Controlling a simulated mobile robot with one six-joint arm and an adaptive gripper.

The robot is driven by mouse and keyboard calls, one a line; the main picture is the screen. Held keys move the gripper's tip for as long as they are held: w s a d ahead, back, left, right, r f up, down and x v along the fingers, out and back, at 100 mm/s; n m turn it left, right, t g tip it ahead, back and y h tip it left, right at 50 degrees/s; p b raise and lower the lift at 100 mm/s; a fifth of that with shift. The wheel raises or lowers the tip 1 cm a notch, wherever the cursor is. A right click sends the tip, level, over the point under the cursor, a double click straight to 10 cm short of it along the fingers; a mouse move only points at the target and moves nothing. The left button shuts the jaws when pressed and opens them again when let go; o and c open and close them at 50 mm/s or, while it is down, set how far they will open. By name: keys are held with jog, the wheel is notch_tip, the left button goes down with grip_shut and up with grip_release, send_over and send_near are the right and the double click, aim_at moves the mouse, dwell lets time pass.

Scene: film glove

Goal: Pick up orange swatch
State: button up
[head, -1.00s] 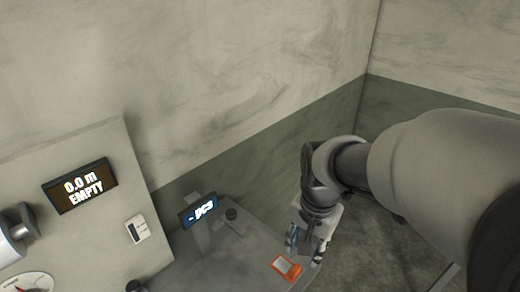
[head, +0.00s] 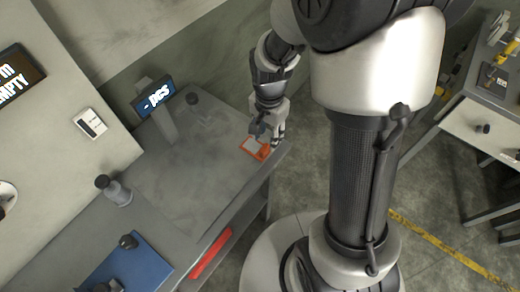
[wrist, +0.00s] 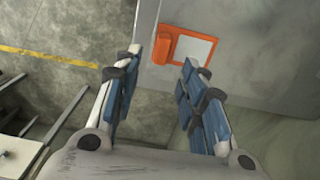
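The orange swatch (head: 256,148) lies flat near the right corner of the grey worktable (head: 165,190). It has an orange border around a pale grey panel, with a raised orange tab at one end. In the wrist view the swatch (wrist: 185,48) lies ahead of the fingers, near the table edge. My gripper (head: 267,135) is above the table corner, over or just beside the swatch, and partly covers it in the head view. In the wrist view my gripper (wrist: 158,85) is open, with blue-padded fingers apart and nothing between them.
A display reading "PCS" (head: 158,95) stands on a post at the table's back. A knobbed weight (head: 115,190) and a blue mat (head: 125,268) are at the left. Another table with a drawer (head: 480,130) stands right across the floor.

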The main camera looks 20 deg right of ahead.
aim_at(268, 145)
notch_tip(268, 145, down, 6)
jog(key=shift+w+d+r+b, duration=0.1)
jog(key=shift+d+r+b, duration=0.05)
jog(key=shift+b, duration=0.95)
jog(key=shift+r, duration=0.1)
jog(key=shift+c, duration=0.2)
grip_shut()
